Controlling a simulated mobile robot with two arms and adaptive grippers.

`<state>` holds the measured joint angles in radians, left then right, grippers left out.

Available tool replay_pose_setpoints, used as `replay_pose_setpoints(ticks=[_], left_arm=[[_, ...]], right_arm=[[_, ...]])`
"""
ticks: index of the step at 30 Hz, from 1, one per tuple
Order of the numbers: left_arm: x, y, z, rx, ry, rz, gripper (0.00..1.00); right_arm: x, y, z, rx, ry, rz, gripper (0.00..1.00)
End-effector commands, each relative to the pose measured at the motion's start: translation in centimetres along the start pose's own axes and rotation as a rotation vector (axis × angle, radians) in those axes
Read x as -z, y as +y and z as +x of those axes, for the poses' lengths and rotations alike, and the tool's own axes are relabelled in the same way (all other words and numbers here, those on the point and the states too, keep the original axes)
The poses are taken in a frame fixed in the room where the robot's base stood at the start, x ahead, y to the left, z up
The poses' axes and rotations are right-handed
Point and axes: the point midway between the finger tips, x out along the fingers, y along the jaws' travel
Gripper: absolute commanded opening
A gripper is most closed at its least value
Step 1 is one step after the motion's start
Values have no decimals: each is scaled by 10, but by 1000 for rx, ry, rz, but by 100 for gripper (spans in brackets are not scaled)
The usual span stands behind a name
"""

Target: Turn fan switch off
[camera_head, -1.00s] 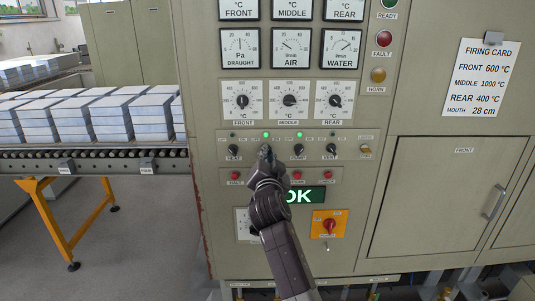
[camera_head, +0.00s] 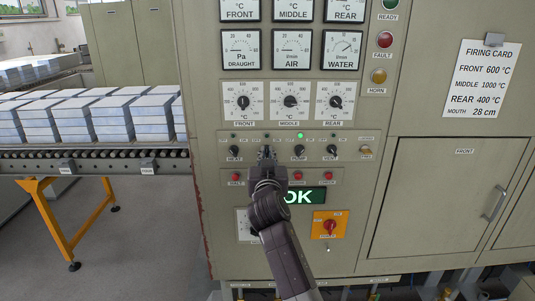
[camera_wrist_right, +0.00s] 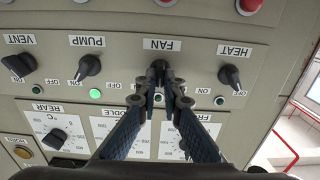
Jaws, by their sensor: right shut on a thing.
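The fan switch is a small black knob (camera_wrist_right: 158,66) under the FAN label in the right wrist view, on the beige control panel (camera_head: 215,150). My right gripper (camera_wrist_right: 161,84) has its fingertips closed on both sides of this knob. In the head view my right gripper (camera_head: 267,154) covers the fan switch, between the heat switch (camera_head: 234,151) and the pump switch (camera_head: 298,151). The fan lamp (camera_head: 267,135) above it is dark. The pump lamp (camera_head: 300,135) is lit green. My left gripper is not in view.
The vent switch (camera_head: 332,151) is at the right of the row. Red buttons (camera_head: 235,177) sit below it, with a green OK display (camera_head: 312,196) and a red rotary switch (camera_head: 330,226). Dials (camera_head: 243,102) are above. A roller conveyor (camera_head: 100,160) with stacked blocks stands to the left.

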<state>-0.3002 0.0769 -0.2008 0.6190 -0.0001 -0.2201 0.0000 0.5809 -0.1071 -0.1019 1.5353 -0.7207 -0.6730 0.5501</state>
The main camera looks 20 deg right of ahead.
Motion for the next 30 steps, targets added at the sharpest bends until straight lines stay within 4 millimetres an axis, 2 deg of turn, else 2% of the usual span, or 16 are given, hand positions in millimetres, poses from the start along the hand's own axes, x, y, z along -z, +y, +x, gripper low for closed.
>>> replay_pose_setpoints(ticks=[15, 30], left_arm=[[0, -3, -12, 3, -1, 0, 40], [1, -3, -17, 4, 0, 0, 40]], right_arm=[[4, -2, 1, -2, 6, -440, 0], [4, -2, 1, -2, 7, -606, 0]])
